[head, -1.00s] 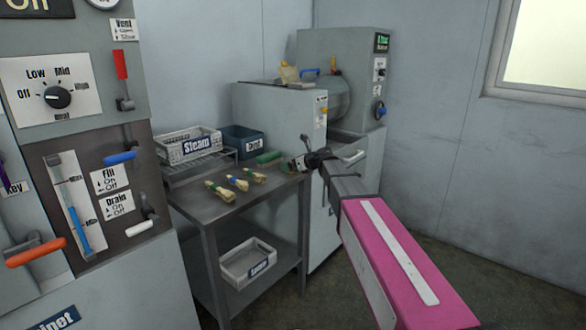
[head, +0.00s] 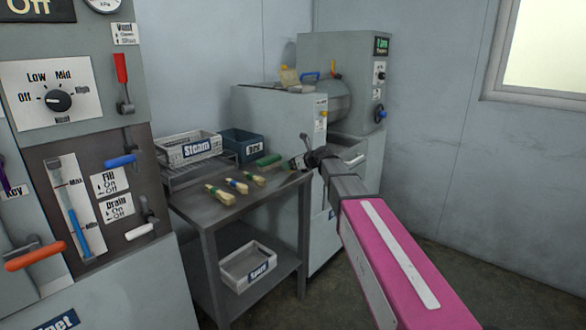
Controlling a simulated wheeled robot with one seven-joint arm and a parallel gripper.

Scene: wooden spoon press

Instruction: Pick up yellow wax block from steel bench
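The steel bench (head: 222,222) stands in the middle of the head view, with a shelf below. My gripper (head: 293,163) is at the bench's right back corner, close to its top. It is small and seen from behind, so I cannot tell whether its fingers are open or shut, or whether they hold anything. I cannot make out a yellow wax block on the bench top; the gripper may hide it. A pale yellow object (head: 289,75) sits on the grey machine behind, too small to identify.
Several wooden spoons (head: 220,195) with coloured bands lie on the bench. A green object (head: 268,160) lies near my gripper. A white Steam crate (head: 190,148) and a dark blue bin (head: 241,141) stand at the back. The grey machine (head: 280,120) borders the bench's right side.

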